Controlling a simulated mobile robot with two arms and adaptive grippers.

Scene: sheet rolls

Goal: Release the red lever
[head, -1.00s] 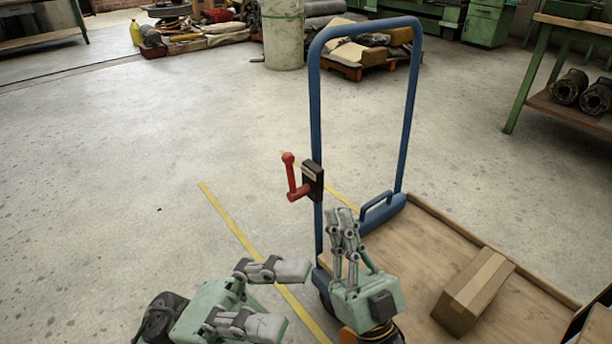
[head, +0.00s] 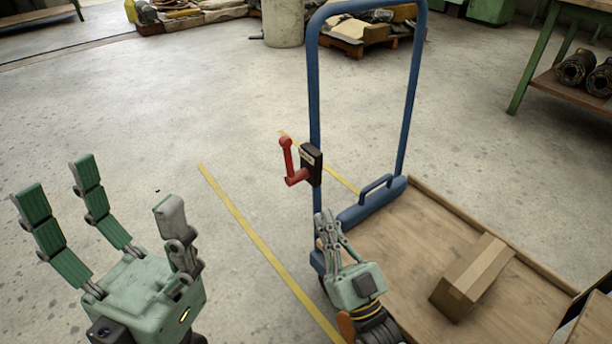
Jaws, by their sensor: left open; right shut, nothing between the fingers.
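The red lever (head: 290,163) has a round knob at its top and stands upright beside a black bracket (head: 311,165). The bracket is fixed to the left upright of the blue cart handle (head: 313,90). My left gripper (head: 115,205) is open and empty, its fingers pointing up, well to the left of the lever and lower in the picture. My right gripper (head: 325,225) is shut and empty, below the lever and close to the foot of the blue upright. Neither gripper appears to touch the lever.
The cart's wooden deck (head: 400,255) carries a cardboard box (head: 473,278) on the right. A small blue handle (head: 375,190) stands at its edge. Yellow floor lines (head: 250,235) run left of the cart. The concrete floor (head: 150,110) at left is clear.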

